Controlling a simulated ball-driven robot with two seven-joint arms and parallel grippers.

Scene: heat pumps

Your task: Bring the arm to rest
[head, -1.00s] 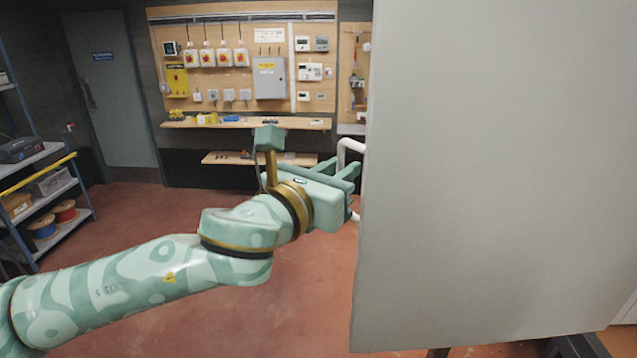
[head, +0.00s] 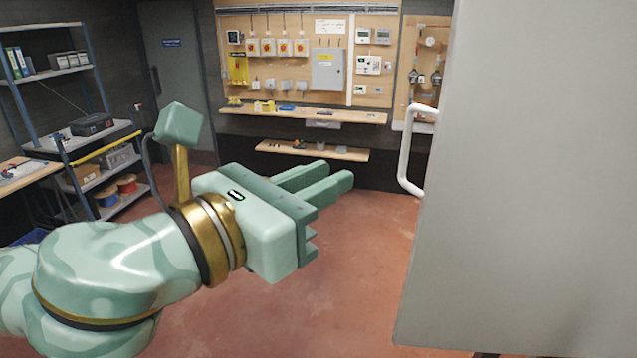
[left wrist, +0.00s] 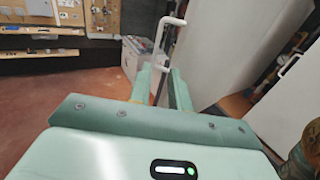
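My left gripper (head: 338,176) is in the middle of the head view, fingers pointing right and away from me. It is open, with a clear gap between the fingers, and nothing is between them. In the left wrist view the two fingers (left wrist: 161,78) also stand apart. A white handle (head: 405,150) on the edge of a large grey panel (head: 530,180) is to the right of the fingertips, apart from them. In the left wrist view the handle (left wrist: 161,38) appears beyond the fingertips. My right gripper is not in view.
The grey panel fills the right of the head view. A second white handle (left wrist: 290,64) shows in the left wrist view. Shelving (head: 75,120) stands at the left, and a board with switches (head: 305,60) hangs at the back. The red floor (head: 345,260) between is clear.

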